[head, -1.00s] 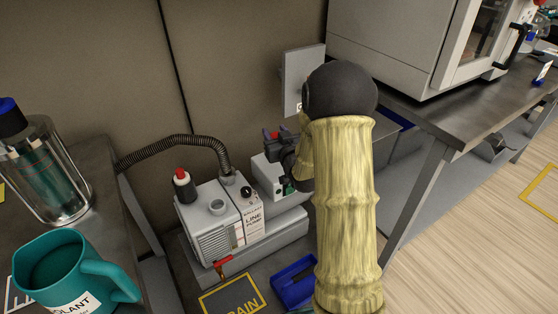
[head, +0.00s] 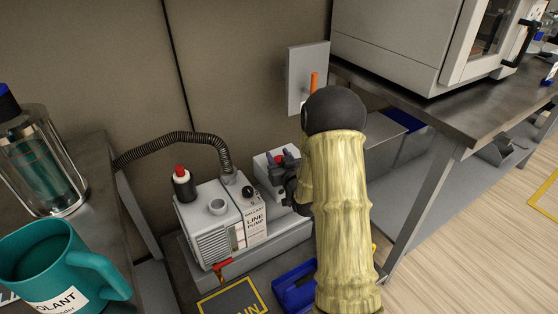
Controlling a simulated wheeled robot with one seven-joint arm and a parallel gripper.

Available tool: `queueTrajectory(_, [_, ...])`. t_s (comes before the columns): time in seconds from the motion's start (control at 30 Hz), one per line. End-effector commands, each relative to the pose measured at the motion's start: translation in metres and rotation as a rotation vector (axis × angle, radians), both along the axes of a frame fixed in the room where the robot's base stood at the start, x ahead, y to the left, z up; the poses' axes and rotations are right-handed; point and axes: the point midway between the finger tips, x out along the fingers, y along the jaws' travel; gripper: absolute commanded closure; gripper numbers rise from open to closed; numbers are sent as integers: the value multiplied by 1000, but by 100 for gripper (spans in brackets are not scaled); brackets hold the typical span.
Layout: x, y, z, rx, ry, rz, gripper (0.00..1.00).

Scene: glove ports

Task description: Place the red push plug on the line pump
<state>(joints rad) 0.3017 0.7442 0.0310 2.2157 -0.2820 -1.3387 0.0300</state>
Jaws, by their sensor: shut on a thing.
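The line pump (head: 205,222) is a pale grey box with a "LINE PUMP" label, standing low between the benches. Its top carries an open round port (head: 217,205), a black knob (head: 248,191) and a dark-and-white fitting with a red top (head: 181,179). My gripper (head: 279,160) is to the right of the pump's top, in front of another pale grey unit (head: 262,162). My arm covers the area right of the gripper.
A ribbed black hose (head: 175,138) arches into the pump's back. A red-handled valve (head: 222,266) sticks out at its front. A blue tray (head: 292,288) and a yellow-framed mat (head: 232,300) lie in front. A teal jug (head: 45,262) stands left; a metal bench (head: 450,110) is at right.

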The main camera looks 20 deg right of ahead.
Motion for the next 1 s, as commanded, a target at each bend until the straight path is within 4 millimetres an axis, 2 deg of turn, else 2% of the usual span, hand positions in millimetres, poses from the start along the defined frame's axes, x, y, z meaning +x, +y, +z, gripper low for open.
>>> queueTrajectory(0.37, [0,0,-4,0,-2,0,82])
queueTrajectory(0.4, [0,0,-2,0,-1,0,52])
queueTrajectory(0.47, [0,0,-2,0,-1,0,40])
queueTrajectory(0.5, [0,0,-2,0,-1,0,38])
queueTrajectory(0.87, [0,0,2,0,-1,0,38])
queueTrajectory(1.0, [-14,0,2,0,2,-1,38])
